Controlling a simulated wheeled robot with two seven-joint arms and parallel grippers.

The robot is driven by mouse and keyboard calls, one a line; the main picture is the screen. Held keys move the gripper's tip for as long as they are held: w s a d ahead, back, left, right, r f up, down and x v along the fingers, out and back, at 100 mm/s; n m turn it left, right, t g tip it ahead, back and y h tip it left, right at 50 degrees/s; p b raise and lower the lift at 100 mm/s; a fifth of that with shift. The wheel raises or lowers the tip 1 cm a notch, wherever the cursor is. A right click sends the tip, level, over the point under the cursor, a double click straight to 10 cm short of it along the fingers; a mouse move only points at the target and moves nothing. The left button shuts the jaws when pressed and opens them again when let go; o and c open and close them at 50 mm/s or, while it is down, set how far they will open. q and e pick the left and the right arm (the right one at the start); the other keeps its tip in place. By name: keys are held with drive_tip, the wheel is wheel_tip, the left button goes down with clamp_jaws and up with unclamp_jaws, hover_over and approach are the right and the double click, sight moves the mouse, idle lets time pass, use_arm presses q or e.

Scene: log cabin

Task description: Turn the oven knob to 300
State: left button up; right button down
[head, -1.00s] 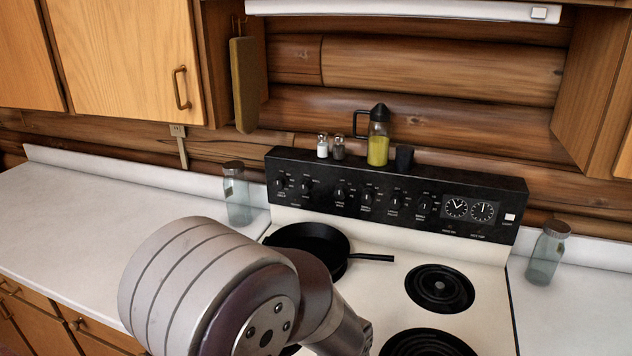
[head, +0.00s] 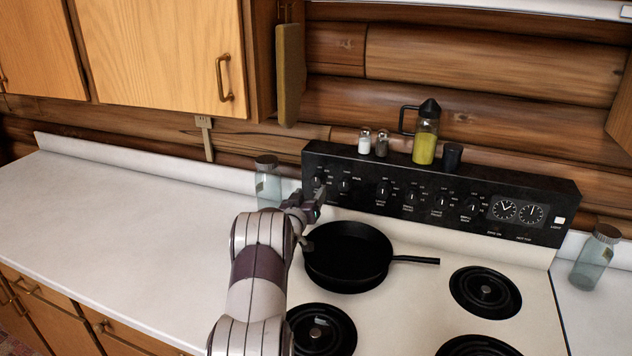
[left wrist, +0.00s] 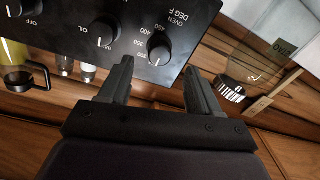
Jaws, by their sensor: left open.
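The oven knob (head: 318,180) is the leftmost black knob on the stove's control panel. In the left wrist view the oven knob (left wrist: 160,50) shows close up, under the words OVEN DEG F and numbers up to 450. It has a white pointer line, but its exact setting is hard to read. My left gripper (head: 310,202) is at the panel's left end, just below and in front of this knob. In the left wrist view my left gripper (left wrist: 158,67) is open and empty, its fingertips on either side of the knob's near edge. My right gripper is out of view.
A black frying pan (head: 348,257) sits on a burner close beside my left arm. A glass jar (head: 268,185) stands at the panel's left end. Shakers (head: 364,142) and an oil bottle (head: 425,145) stand on top of the panel. The left counter (head: 140,215) is clear.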

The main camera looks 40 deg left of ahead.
sight(317, 184)
use_arm(q)
drive_tip(key=p+x, duration=0.1)
drive_tip(key=x, duration=0.5)
drive_tip(key=shift+s+a, duration=0.1)
drive_tip(key=shift+w, duration=0.4)
drive_tip(key=c, duration=1)
